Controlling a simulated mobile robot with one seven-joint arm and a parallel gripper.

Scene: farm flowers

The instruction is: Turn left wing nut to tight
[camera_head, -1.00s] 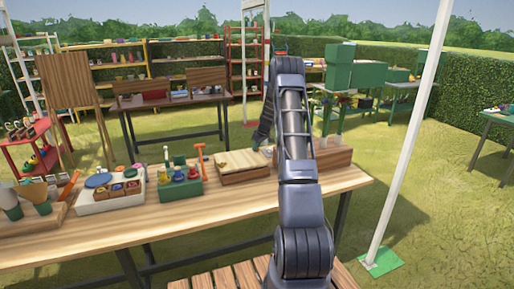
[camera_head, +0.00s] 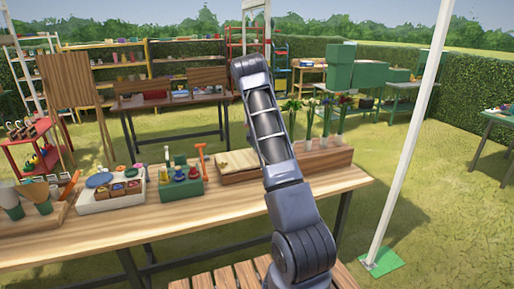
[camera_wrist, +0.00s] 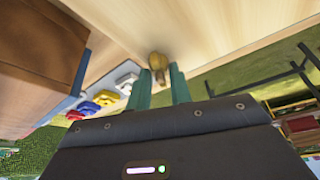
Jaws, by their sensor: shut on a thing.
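In the wrist view, my gripper (camera_wrist: 160,78) has its two green fingers shut on a small brass-coloured piece (camera_wrist: 158,62) that looks like a wing nut. It stands against a pale wooden surface (camera_wrist: 190,28). The fingers partly cover it, so its turn angle and tightness cannot be told. In the head view, a pale wooden press or box (camera_head: 238,163) sits on the workbench beside my arm. My gripper and the wing nut are hidden there, and no second wing nut can be made out.
A green caddy (camera_head: 180,185) and a white tray (camera_head: 110,195) stand left of the press. A wooden trough (camera_head: 325,157) with flowers stands to the right. In the wrist view, blue, yellow and red pieces (camera_wrist: 105,98) lie close left of the fingers. A white pole (camera_head: 410,140) stands farther right.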

